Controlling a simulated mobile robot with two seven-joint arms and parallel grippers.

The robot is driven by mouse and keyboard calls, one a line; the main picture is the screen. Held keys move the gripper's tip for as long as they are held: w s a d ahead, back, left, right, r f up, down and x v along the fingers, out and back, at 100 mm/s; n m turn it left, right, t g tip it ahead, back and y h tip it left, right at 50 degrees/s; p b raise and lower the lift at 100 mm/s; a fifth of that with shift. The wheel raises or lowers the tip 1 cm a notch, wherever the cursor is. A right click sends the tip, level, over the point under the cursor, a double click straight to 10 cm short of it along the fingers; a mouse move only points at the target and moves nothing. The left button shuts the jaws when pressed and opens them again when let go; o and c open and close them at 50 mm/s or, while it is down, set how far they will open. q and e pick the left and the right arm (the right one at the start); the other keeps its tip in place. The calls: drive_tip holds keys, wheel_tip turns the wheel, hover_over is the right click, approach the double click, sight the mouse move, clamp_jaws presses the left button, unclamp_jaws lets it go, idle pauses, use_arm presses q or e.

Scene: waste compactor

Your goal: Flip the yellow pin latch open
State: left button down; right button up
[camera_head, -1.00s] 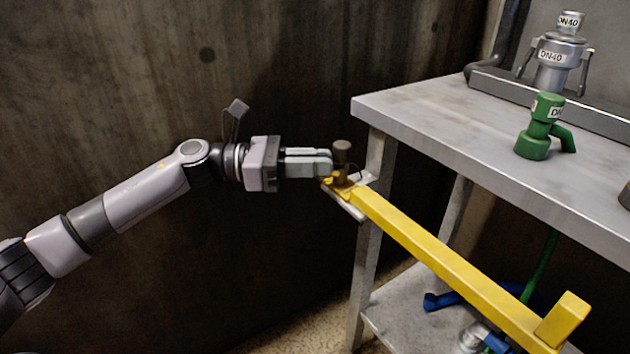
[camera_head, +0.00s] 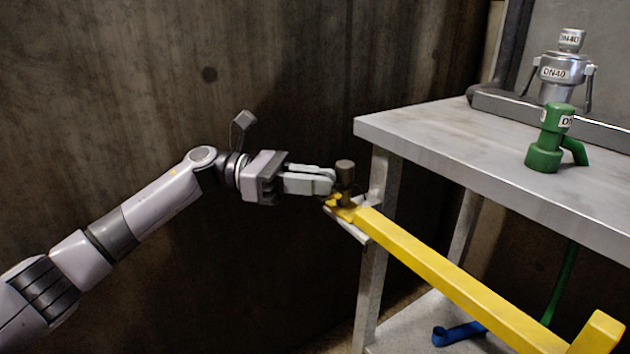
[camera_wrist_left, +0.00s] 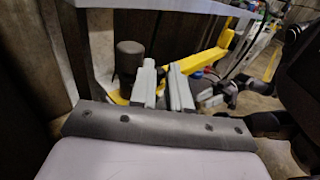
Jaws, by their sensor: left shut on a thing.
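The yellow pin latch (camera_head: 338,203) is a small yellow piece at the near left end of a long yellow bar (camera_head: 450,275), beside a dark brown upright cylinder (camera_head: 345,176). My left gripper (camera_head: 330,181) reaches in from the left, with its fingertips at the latch and close beside the cylinder. Its jaws are shut on the latch; the fingers partly hide the contact. In the left wrist view the two grey fingers (camera_wrist_left: 164,84) have a narrow gap between them, the cylinder (camera_wrist_left: 129,58) stands left of them and the bar (camera_wrist_left: 212,60) runs behind.
A grey metal table (camera_head: 450,140) stands to the right, holding a green fitting (camera_head: 545,150) and a silver coupling marked DN40 (camera_head: 556,75). A blue item (camera_head: 458,333) lies on the lower shelf. A dark wall (camera_head: 120,90) stands behind my arm.

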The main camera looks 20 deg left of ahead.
use_arm(q)
drive_tip(key=c, duration=1.1)
unclamp_jaws()
drive_tip(key=shift+c, duration=0.2)
